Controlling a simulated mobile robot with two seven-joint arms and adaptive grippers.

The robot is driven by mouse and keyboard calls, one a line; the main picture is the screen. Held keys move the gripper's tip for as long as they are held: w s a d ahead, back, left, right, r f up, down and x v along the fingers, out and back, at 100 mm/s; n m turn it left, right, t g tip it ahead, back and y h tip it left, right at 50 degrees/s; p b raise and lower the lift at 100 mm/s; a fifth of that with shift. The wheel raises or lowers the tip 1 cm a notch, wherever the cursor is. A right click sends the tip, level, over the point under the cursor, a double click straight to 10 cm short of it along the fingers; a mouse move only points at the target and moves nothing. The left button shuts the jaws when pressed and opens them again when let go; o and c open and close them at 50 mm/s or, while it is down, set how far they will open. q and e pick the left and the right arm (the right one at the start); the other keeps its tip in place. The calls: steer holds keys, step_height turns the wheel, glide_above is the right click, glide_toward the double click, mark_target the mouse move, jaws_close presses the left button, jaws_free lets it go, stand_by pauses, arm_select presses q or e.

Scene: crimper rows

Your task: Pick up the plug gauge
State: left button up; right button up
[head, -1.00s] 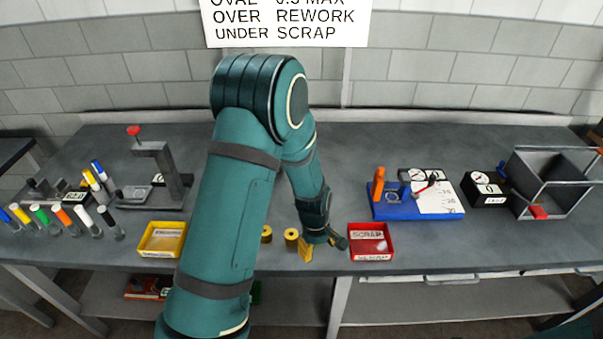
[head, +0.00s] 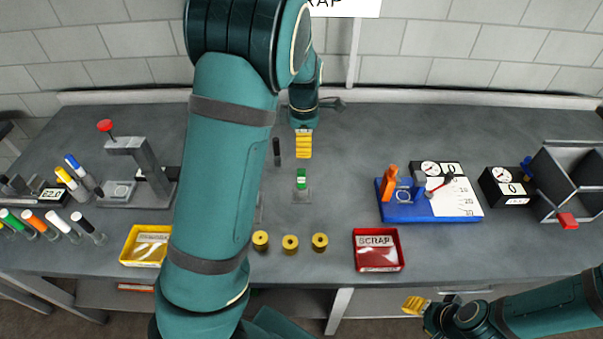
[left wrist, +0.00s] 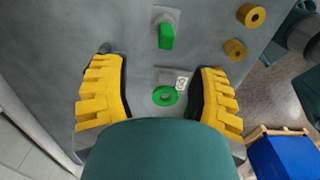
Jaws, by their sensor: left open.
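A green upright piece with a white patch (head: 301,180), seemingly the plug gauge, stands on a small grey base in mid-table. My left gripper (head: 303,145) shows at its far side in the head view. In the left wrist view the gripper (left wrist: 158,80) is open, its yellow fingers wide apart. A green round top with a dark centre (left wrist: 157,97) lies between them, apart from both. A second green piece (left wrist: 166,37) on a grey base lies beyond; my left arm hides that area in the head view. My right gripper (head: 415,304) is low at right, its jaws unclear.
Several brass rings (head: 290,243) lie near the front edge. A red scrap tray (head: 378,267) and a yellow tray (head: 125,246) flank them. A black upright piece (head: 277,150) is left of the gripper. A blue fixture (head: 400,213) stands at right.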

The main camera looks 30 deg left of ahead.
mark_target(301, 171)
arm_select(q)
step_height(301, 171, down, 7)
steer(key=shift+s+b, duration=0.15)
steer(key=shift+b, duration=0.25)
steer(key=f, duration=0.2)
steer(key=s+f, duration=0.1)
steer(key=f, duration=0.1)
steer(key=shift+f+b, duration=0.2)
steer(key=shift+b, duration=0.1)
steer(key=shift+w+f, duration=0.1)
steer(key=shift+f, duration=0.45)
jaws_close()
